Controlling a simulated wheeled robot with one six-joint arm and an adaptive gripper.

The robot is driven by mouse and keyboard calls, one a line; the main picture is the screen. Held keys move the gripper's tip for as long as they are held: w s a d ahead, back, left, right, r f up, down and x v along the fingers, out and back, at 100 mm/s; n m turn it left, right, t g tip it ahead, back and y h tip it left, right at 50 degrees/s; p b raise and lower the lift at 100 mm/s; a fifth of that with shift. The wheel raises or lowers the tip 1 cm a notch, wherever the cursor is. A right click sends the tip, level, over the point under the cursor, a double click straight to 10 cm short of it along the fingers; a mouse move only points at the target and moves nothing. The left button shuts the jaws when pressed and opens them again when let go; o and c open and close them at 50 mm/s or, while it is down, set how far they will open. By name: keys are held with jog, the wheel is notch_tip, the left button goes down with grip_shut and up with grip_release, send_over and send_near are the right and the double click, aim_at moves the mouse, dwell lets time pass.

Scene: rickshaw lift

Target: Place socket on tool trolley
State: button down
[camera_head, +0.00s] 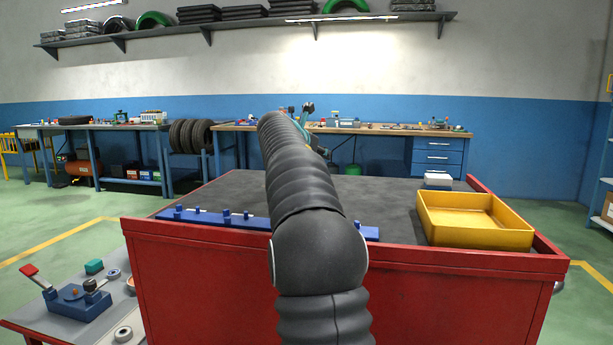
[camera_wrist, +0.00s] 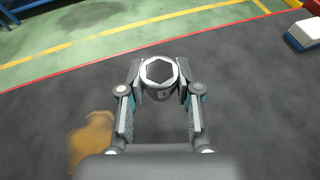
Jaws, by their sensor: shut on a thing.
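In the wrist view, my gripper (camera_wrist: 160,75) is shut on a silver-grey socket (camera_wrist: 161,93). The socket's six-sided opening faces the camera, and a finger lies on either side of it. Behind it is the dark top of the red tool trolley (camera_wrist: 245,105); I cannot tell how high the socket is above it. In the head view, the red tool trolley (camera_head: 200,285) stands in front of me with its dark grey top. My arm reaches over it and hides most of the gripper and the socket.
A blue rail with pegs (camera_head: 250,221) lies along the trolley's near edge, partly behind my arm. A yellow tray (camera_head: 476,238) and a small white box (camera_head: 438,180) are on the right. A blurred orange-brown patch (camera_wrist: 92,140) shows in the wrist view. The trolley top's left part is clear.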

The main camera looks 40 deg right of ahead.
jog(key=w+f, duration=0.2)
jog(key=w, duration=0.1)
jog(key=w+f, duration=0.1)
jog(key=w, duration=0.1)
jog(key=shift+d, duration=0.25)
jog(key=shift+s+f, duration=0.1)
jog(key=shift+f, duration=1.85)
jog(key=shift+f, duration=0.15)
jog(key=c, duration=0.8)
grip_release()
jog(key=shift+r, duration=0.2)
jog(key=v, duration=1.2)
